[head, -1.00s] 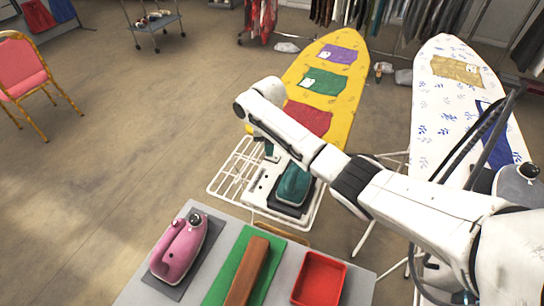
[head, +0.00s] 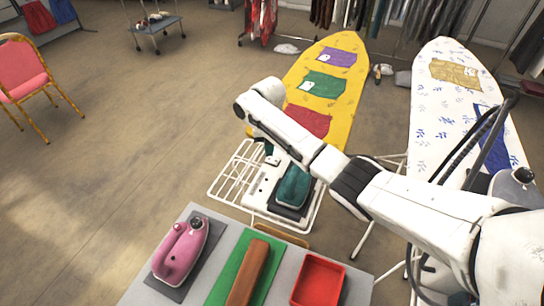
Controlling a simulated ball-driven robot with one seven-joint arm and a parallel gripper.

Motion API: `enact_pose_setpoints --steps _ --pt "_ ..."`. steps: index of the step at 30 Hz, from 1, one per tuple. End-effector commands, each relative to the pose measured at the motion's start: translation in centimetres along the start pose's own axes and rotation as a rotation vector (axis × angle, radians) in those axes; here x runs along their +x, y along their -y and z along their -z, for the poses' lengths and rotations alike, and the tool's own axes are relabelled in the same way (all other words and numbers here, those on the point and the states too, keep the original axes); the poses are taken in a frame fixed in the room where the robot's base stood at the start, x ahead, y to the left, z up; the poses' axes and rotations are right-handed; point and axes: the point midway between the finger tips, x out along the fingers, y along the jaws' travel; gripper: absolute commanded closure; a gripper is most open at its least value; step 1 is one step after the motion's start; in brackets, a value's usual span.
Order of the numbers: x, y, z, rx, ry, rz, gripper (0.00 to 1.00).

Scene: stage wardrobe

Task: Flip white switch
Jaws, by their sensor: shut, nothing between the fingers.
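A white ironing unit (head: 259,192) with a teal iron (head: 294,186) on its dark rest stands at the end of the yellow ironing board. Small dark and light details show on the unit's left panel, but I cannot make out the white switch for certain. My gripper (head: 271,154) points down over the rear of this panel, left of the teal iron. It is shut and empty. My own wrist and forearm hide much of it and the unit's back edge. I cannot tell whether its tips touch the panel.
A white wire rack (head: 233,174) lies left of the unit. In front, a grey table (head: 222,240) bears a pink iron (head: 180,252), a brown block (head: 248,274) and a red tray (head: 318,280). A white patterned ironing board (head: 432,105) stands right. Open floor lies left.

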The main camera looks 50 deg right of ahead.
Motion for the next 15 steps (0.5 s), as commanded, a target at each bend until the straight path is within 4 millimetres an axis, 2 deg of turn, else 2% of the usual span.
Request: enact_pose_setpoints --steps 1,15 --pt "-0.8 0.0 0.0 0.000 0.000 0.000 1.00" --pt "-4.2 -0.1 0.0 -0.001 0.001 -0.001 1.00"
